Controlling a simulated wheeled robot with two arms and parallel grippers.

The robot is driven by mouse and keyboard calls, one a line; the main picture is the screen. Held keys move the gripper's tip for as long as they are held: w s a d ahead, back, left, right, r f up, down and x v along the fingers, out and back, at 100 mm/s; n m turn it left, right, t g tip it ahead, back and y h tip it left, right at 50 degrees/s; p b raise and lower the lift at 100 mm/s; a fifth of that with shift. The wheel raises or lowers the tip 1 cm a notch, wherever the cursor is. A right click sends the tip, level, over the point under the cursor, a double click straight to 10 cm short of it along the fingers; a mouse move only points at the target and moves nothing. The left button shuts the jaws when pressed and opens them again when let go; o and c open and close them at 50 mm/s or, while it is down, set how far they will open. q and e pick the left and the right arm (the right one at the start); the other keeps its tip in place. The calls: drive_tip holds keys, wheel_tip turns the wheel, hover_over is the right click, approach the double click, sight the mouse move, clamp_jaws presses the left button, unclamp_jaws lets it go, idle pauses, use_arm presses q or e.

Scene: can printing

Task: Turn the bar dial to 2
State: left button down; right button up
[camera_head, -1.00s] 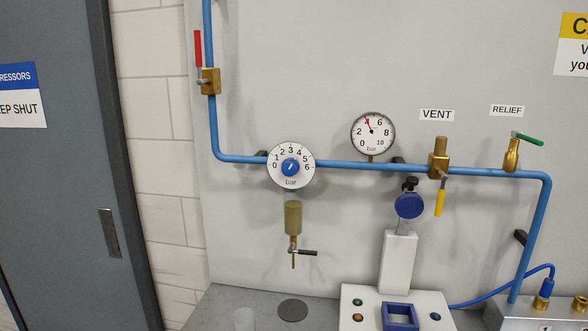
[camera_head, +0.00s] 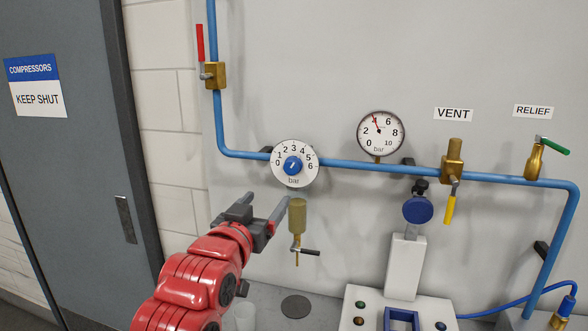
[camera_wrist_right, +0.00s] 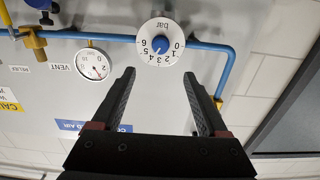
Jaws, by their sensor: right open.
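The bar dial (camera_head: 295,178) is a round white face marked 0 to 6 on the blue pipe, with a blue knob (camera_head: 293,165) in its middle. The knob's white mark points up and slightly right, around 3 to 4; the exact reading is hard to tell. My right gripper (camera_head: 265,203) is open and empty, below and left of the dial, apart from it. In the right wrist view the picture is upside down; the dial (camera_wrist_right: 148,35) shows beyond the open fingers (camera_wrist_right: 160,74), about centred between them. My left gripper is not in view.
A filter bowl (camera_head: 297,216) with a small lever hangs below the dial. A round gauge (camera_head: 380,133) with its needle near 4 stands right of it. A red-handled valve (camera_head: 215,75) is upper left.

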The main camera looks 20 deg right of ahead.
sight(290, 169)
drive_tip(key=p+x, duration=0.7)
drive_tip(key=x, duration=0.9)
drive_tip(key=shift+r, duration=0.15)
drive_tip(key=shift+w+d+f, duration=0.2)
drive_tip(key=shift+w+d, duration=0.05)
drive_tip(key=shift+w, duration=0.3)
clamp_jaws()
